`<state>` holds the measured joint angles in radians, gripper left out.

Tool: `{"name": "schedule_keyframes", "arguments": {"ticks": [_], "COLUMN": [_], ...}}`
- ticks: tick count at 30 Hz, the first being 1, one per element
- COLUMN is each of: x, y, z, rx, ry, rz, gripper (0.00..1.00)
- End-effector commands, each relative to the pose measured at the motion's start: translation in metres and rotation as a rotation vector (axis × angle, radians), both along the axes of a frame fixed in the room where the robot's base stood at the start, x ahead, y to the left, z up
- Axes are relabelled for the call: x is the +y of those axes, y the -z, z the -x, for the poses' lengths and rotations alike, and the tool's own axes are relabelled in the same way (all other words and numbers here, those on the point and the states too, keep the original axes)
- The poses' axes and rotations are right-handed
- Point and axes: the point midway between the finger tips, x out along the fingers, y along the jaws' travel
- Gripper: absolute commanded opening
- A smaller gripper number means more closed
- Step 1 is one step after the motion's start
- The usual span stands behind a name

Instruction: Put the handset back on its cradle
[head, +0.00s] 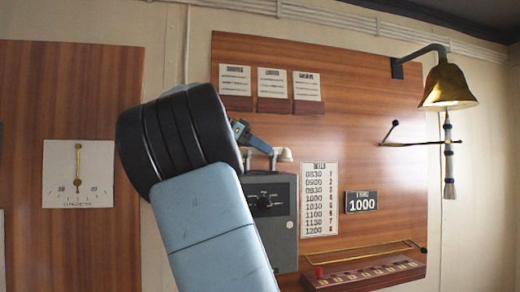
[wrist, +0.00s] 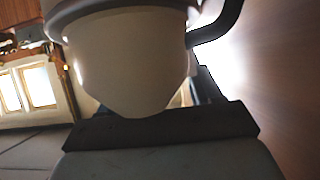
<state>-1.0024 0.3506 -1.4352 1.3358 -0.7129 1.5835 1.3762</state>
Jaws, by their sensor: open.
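My gripper (head: 258,143) shows beyond my arm in the head view, small and side-on, beside cream bent pieces (head: 283,155) on top of a grey wall box (head: 284,228) with a dial. These look like the cradle or part of the handset; I cannot tell which. In the wrist view a large cream rounded piece (wrist: 130,65) with a grey rim, perhaps one end of the handset, is very close and hides most of my open jaws. A black curved piece (wrist: 218,28) is beside it. My arm hides part of the box's surroundings in the head view. Contact is unclear.
A brass bell (head: 447,86) hangs from a bracket at the right. A time board (head: 319,200), a clock sign (head: 361,201) and a railed shelf (head: 365,272) are right of the box. A gauge (head: 78,174) is on the left panel.

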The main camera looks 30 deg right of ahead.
Motion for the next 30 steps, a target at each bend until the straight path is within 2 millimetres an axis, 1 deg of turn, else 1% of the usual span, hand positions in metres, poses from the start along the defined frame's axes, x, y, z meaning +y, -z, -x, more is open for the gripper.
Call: {"name": "schedule_keyframes", "arguments": {"ticks": [5,8,11,24,30], "x": [0.003,0.010,0.023,0.093,0.111], "y": [-0.001,-0.006,-0.013,-0.052,-0.062], "z": [-0.001,-0.003,-0.007,-0.028,-0.033], "rx": [0.000,-0.001,-0.002,0.000,0.000], "ry": [0.000,0.000,-0.001,0.000,0.001], "rz": [0.000,0.001,0.003,0.002,0.002], "gripper": [0.64,0.64,0.64,0.64,0.64]}}
